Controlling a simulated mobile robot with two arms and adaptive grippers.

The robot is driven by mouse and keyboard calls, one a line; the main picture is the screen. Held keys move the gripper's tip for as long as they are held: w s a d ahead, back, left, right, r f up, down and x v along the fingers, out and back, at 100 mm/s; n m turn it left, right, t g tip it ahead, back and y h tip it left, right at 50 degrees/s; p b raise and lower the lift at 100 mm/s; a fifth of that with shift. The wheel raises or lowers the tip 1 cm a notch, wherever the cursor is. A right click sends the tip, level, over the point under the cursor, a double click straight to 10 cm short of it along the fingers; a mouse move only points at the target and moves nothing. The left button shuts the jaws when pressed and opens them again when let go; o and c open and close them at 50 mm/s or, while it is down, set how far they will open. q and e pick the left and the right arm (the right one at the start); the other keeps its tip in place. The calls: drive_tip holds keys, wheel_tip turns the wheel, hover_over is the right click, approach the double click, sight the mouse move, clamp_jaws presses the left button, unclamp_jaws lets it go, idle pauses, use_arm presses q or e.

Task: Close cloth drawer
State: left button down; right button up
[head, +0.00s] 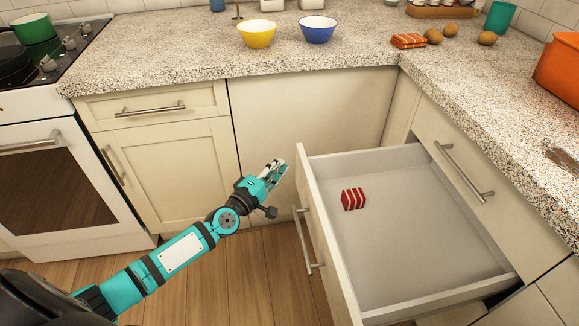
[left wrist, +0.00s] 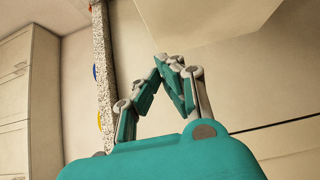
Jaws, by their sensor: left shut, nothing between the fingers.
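The cloth drawer (head: 420,297) stands pulled out from the right-hand cabinets in the head view, its front panel facing left. A folded red-and-white striped cloth (head: 353,199) lies inside it. A metal bar handle (head: 308,240) is on the drawer's front. My left gripper (head: 278,168) is just left of the far corner of the drawer front, with a small gap that I cannot judge exactly. Its fingers (left wrist: 166,62) are shut and empty in the left wrist view. My right gripper is not in view.
The speckled counter (head: 350,58) runs along the back and right. An oven (head: 60,190) stands at left. Wooden floor (head: 262,270) is free left of the drawer.

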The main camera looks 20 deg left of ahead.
sight(300, 156)
use_arm(q)
drive_tip(key=shift+w+d, duration=0.4)
drive_tip(key=shift+d, duration=0.35)
drive_tip(key=shift+w+d, duration=0.4)
drive_tip(key=shift+d, duration=0.35)
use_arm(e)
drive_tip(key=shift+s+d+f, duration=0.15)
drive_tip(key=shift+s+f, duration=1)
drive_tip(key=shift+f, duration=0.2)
